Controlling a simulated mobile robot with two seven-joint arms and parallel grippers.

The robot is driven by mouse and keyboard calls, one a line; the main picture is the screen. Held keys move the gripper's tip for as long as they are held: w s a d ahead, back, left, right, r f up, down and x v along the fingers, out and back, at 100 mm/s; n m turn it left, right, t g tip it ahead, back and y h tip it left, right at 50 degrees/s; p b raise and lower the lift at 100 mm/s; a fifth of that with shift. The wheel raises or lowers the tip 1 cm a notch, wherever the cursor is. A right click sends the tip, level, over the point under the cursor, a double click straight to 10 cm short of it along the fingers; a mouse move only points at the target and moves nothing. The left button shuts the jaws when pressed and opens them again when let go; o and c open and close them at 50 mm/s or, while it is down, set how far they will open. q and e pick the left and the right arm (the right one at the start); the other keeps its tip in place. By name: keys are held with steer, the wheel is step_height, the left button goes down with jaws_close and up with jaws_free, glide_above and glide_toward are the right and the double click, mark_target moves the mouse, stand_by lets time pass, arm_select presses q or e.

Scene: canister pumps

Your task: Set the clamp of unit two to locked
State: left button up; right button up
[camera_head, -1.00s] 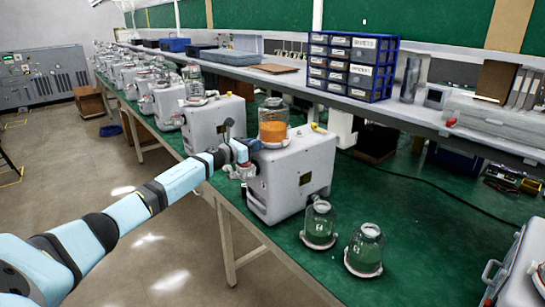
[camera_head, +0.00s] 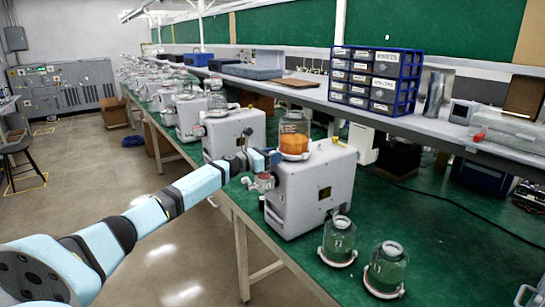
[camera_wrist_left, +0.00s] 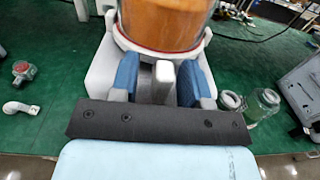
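A light grey pump unit (camera_head: 318,195) stands at the bench's near edge. A glass canister with orange contents (camera_head: 294,137) sits on top, and it also shows in the left wrist view (camera_wrist_left: 166,22). My left gripper (camera_head: 265,161) is at the unit's aisle-facing side, below the canister. In the left wrist view, its two blue fingers (camera_wrist_left: 161,82) stand on either side of a pale upright lever (camera_wrist_left: 163,84), which looks like the clamp handle. Gaps show beside the lever, so the fingers look open around it. No unit number is legible. My right gripper is not in view.
Two glass jars with pale rims, the nearer (camera_head: 386,268) and the farther (camera_head: 338,238), stand on the green bench right of the unit. More pump units (camera_head: 232,135) line the bench behind. A drawer cabinet (camera_head: 375,78) stands on the shelf. The aisle floor at left is open.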

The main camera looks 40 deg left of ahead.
arm_select(q)
steer(key=b+v, duration=0.2)
steer(key=v, duration=1.1)
steer(key=shift+s+b, duration=0.3)
steer(key=shift+s, duration=0.1)
steer(key=shift+a, duration=0.1)
